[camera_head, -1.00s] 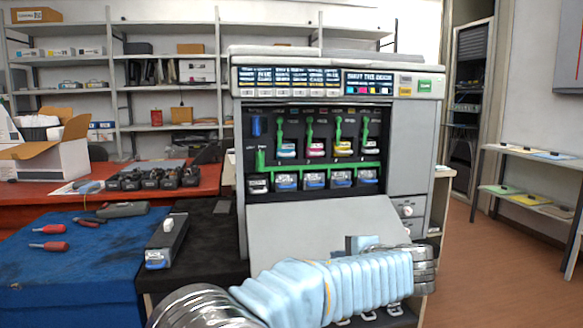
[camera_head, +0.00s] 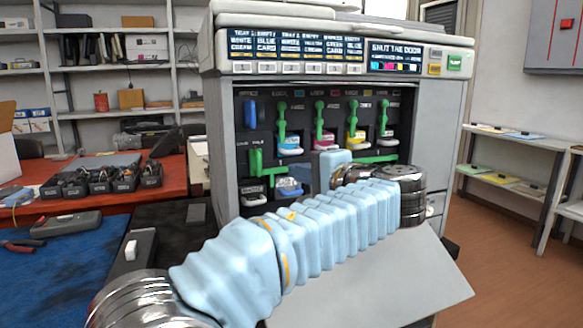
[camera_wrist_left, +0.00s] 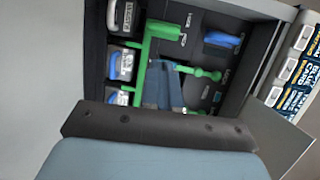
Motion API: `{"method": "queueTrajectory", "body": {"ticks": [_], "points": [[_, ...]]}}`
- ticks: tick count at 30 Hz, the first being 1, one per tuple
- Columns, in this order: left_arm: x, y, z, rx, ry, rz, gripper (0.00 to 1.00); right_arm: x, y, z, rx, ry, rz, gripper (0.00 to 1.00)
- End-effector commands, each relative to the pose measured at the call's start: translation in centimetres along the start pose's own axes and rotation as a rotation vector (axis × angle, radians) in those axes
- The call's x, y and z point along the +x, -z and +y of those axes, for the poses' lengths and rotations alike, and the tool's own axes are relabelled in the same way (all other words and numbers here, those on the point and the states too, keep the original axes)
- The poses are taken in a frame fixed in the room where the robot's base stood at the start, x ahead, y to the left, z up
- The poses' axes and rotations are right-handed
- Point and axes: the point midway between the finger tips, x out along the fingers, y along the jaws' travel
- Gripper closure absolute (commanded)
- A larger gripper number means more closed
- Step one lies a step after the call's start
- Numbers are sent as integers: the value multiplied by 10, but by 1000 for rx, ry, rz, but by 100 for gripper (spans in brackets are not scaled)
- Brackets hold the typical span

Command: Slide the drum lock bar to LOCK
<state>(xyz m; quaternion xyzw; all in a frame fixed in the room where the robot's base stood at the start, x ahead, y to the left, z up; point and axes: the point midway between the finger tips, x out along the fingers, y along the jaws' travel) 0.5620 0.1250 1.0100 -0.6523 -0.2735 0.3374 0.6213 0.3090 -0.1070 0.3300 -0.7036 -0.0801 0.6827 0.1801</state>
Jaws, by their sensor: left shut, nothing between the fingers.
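The drum lock bar is green, with an upright handle (camera_head: 256,160) at its left end. It runs across the printer's open bay above the lower row of drum units (camera_head: 288,187); my left arm hides its middle. In the left wrist view the handle (camera_wrist_left: 164,30) and the bar (camera_wrist_left: 140,70) show turned sideways. The small marks by the handle are too small to read surely. My left gripper (camera_wrist_left: 168,78) is shut and empty in front of the bay, to the right of the handle in the head view; contact with the bar cannot be told. My right gripper is not seen.
Green levers (camera_head: 319,122) stand above coloured toner cartridges over the bar. The printer's grey front door (camera_head: 400,285) hangs open below my left arm. A blue mat (camera_head: 50,270) with tools lies at the left, and a red table (camera_head: 185,175) stands behind.

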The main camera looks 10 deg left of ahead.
Motion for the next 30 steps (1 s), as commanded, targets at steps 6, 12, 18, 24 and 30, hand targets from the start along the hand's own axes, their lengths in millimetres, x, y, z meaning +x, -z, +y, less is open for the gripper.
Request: {"method": "queueTrajectory", "body": {"ticks": [6,12,18,24,30], "points": [[25,-1,0,0,0,-3,100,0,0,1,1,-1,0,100],[59,-1,0,0,-1,-3,100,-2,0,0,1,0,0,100],[85,0,0,1,-1,-1,100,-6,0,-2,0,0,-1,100],[99,0,0,1,-1,0,100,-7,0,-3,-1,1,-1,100],[100,0,1,0,-1,0,100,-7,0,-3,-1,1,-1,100]]}}
